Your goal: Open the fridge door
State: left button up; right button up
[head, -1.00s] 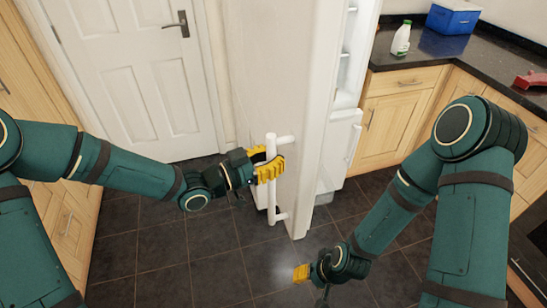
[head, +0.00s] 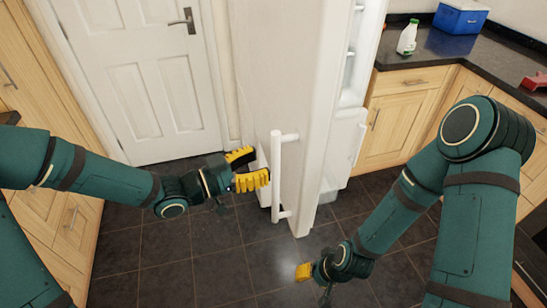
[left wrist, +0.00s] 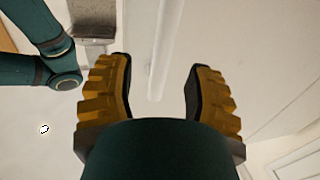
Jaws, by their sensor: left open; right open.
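The fridge door (head: 250,75) stands swung open in the head view, its edge towards me and its inner shelves (head: 352,50) showing on the right. Its white vertical bar handle (head: 276,180) is on the left, outer face. My left gripper (head: 258,166) is open just left of the handle, fingers pointing at it. In the left wrist view the handle (left wrist: 164,45) runs between the open fingertips (left wrist: 158,68) and lies beyond them, apart from both. My right gripper (head: 303,272) is open, low over the floor right of the door; part of it is hidden.
A dark worktop (head: 440,50) with a white bottle (head: 407,38), blue box (head: 461,16) and red object (head: 535,82) is at the right. A white room door (head: 140,75) is behind on the left. Dark tiled floor (head: 200,255) is clear below.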

pick_arm(q)
jog(key=v, duration=0.6)
jog(key=shift+a, duration=0.15)
jog(key=shift+s+f, duration=0.1)
notch_tip(320, 180, down, 16)
jog(key=w+d+n+y, duration=0.1)
jog(key=n+y, duration=0.6)
jog(key=n, duration=0.2)
jog(key=s+f+n+g+y, duration=0.5)
jog(key=s+f+g, duration=0.1)
jog(key=s+f, duration=0.5)
notch_tip(320, 180, down, 2)
jog(key=shift+s+a+f+g, duration=0.15)
jog(key=shift+s+a+g, duration=0.15)
jog(key=shift+s+g, duration=0.1)
